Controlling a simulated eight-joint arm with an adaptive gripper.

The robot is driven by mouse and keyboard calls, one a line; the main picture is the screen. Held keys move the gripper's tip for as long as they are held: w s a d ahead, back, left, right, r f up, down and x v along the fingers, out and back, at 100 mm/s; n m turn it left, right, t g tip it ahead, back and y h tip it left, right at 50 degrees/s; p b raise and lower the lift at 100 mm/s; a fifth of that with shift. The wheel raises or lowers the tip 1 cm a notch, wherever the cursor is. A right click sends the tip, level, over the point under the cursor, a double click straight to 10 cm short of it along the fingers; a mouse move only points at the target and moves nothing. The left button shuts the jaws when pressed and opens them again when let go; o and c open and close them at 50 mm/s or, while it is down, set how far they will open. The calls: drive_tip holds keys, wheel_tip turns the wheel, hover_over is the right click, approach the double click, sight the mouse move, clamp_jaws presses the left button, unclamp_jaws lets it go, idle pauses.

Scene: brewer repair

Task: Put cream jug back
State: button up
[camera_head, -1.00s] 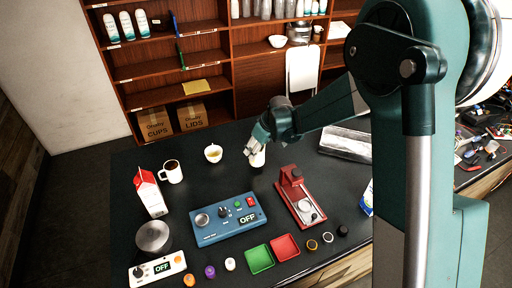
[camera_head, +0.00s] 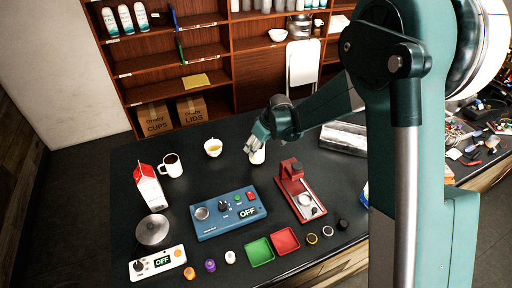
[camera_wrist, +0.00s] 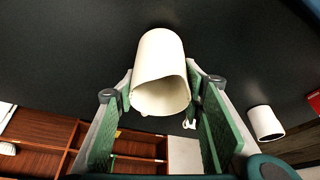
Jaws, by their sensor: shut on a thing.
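The white cream jug (camera_head: 257,156) is in my gripper (camera_head: 256,143) over the back middle of the dark counter, behind the red press. In the wrist view the jug (camera_wrist: 160,82) sits between the green finger pads of my gripper (camera_wrist: 162,92), its open mouth facing the camera. The gripper is shut on it. I cannot tell whether the jug's base touches the counter. A cup with yellowish liquid (camera_head: 213,147) stands to the left of the jug. A white vessel (camera_wrist: 266,122) lies to the right in the wrist view; I cannot tell which one it is.
A red press (camera_head: 300,192) and a blue OFF panel (camera_head: 228,213) stand in front. A dark-filled mug (camera_head: 172,165) and a red-white carton (camera_head: 149,187) are left. A metal tray (camera_head: 345,138) is at right. Shelves (camera_head: 205,60) stand behind. Counter between cup and jug is clear.

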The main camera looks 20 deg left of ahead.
drive_tip(key=shift+f+b, duration=0.5)
drive_tip(key=shift+f, duration=0.1)
idle(0.3)
drive_tip(key=o, duration=1.1)
drive_tip(key=shift+r, duration=0.15)
drive_tip(key=v, duration=1.1)
drive_tip(key=shift+r, duration=0.35)
drive_tip(key=shift+d, duration=0.15)
drive_tip(key=shift+s+d, duration=0.1)
